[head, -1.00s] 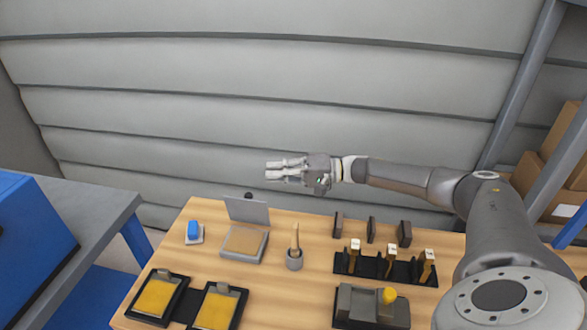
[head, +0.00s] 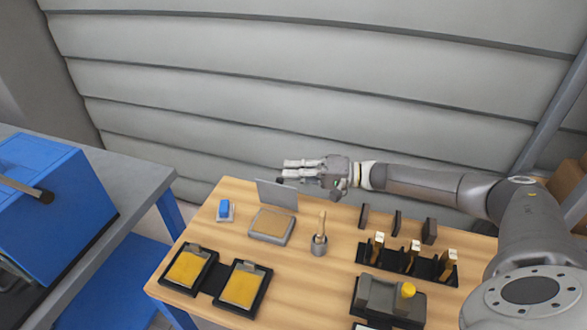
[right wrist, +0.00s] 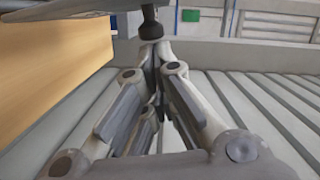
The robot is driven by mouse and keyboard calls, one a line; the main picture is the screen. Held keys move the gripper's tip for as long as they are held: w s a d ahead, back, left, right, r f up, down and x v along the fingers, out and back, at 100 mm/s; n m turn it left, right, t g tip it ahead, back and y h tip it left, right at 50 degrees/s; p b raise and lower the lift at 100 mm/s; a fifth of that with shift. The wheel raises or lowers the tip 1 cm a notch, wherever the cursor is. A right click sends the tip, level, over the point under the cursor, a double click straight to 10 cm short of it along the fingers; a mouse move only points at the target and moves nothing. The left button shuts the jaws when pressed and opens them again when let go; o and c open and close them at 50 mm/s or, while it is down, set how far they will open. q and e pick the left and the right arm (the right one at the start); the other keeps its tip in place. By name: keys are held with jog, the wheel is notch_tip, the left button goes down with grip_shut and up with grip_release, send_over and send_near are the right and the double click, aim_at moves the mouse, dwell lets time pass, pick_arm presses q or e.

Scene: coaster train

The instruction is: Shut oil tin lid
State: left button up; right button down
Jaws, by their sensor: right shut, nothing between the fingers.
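The oil tin (head: 271,226) is a shallow grey box with a tan inside, on the wooden table. Its grey lid (head: 277,195) stands open, raised along the tin's far edge. My right gripper (head: 285,171) is shut and empty, just behind and above the lid's top edge, fingers pointing left. In the right wrist view, the closed fingertips (right wrist: 152,52) are close beneath a dark knob (right wrist: 151,24); I cannot tell if they touch. A grey panel above it, likely the lid (right wrist: 60,9), fills the top left. My left gripper is not in view.
Black racks with upright pieces (head: 405,262) are farther right. Two yellow pads (head: 188,268) lie in front. A ribbed wall is behind the table.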

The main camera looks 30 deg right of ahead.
aim_at(279, 191)
jog(key=s+a+n+p, duration=0.1)
jog(key=p, duration=0.1)
jog(key=s+a+r+n+p, duration=0.1)
jog(key=a+p, duration=0.1)
jog(key=p, duration=0.1)
jog(key=shift+s+r+h, duration=0.1)
jog(key=shift+s+h, duration=0.15)
jog(key=shift+h, duration=0.05)
jog(key=shift+d, duration=0.1)
